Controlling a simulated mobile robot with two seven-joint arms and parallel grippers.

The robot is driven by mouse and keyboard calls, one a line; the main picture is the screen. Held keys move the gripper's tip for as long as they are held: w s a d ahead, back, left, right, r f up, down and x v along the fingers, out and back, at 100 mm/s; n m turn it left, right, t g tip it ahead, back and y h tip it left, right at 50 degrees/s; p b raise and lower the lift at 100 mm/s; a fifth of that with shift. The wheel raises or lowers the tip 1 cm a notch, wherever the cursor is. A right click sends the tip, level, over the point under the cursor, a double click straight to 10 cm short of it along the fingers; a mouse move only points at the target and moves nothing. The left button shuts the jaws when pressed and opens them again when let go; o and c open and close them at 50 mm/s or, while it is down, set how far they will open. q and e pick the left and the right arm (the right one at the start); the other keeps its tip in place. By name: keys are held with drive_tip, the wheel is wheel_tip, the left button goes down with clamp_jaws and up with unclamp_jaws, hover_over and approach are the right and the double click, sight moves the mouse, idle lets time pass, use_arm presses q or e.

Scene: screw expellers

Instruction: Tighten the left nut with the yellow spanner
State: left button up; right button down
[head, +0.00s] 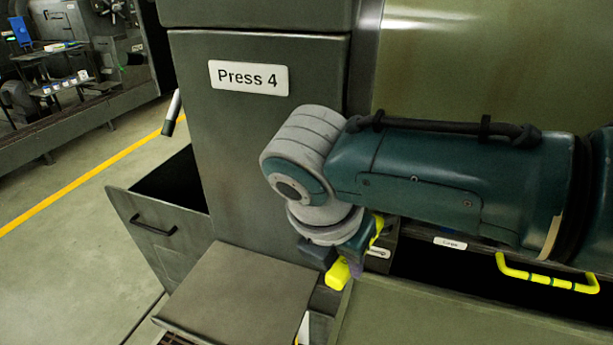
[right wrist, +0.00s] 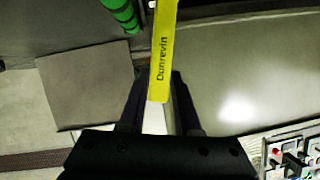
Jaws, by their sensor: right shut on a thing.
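The yellow spanner (head: 338,274) shows in the head view as a short bright piece below my right gripper (head: 340,258), with another yellow bit above it. In the right wrist view the spanner (right wrist: 163,55), lettered "Dunrevin", runs from the top edge down between the two dark fingers of my right gripper (right wrist: 158,100). The gripper is shut on it. My wrist hides much of the spanner in the head view. I cannot make out the left nut in either view. My left gripper is not in view.
The grey press column (head: 235,130) labelled "Press 4" stands behind my wrist. An open bin (head: 150,245) with a dark handle is at left, beside a flat grey plate (head: 235,298). A yellow handle (head: 545,277) is at right. A green ribbed thing (right wrist: 120,14) is at the wrist view's top.

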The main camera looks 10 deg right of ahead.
drive_tip(key=s+p, duration=0.1)
drive_tip(key=s+a+p, duration=0.1)
drive_tip(key=s+a+r+p, duration=0.1)
drive_tip(key=s, duration=0.1)
drive_tip(key=shift+a+p, duration=0.25)
drive_tip(key=shift+p, duration=0.1)
drive_tip(key=s+a+p, duration=0.1)
drive_tip(key=s+p, duration=0.1)
drive_tip(key=s, duration=0.1)
drive_tip(key=s+a+p, duration=0.1)
drive_tip(key=shift+s+a+r, duration=0.1)
drive_tip(key=shift+s+a, duration=0.05)
drive_tip(key=shift+a, duration=0.2)
drive_tip(key=shift+d, duration=0.15)
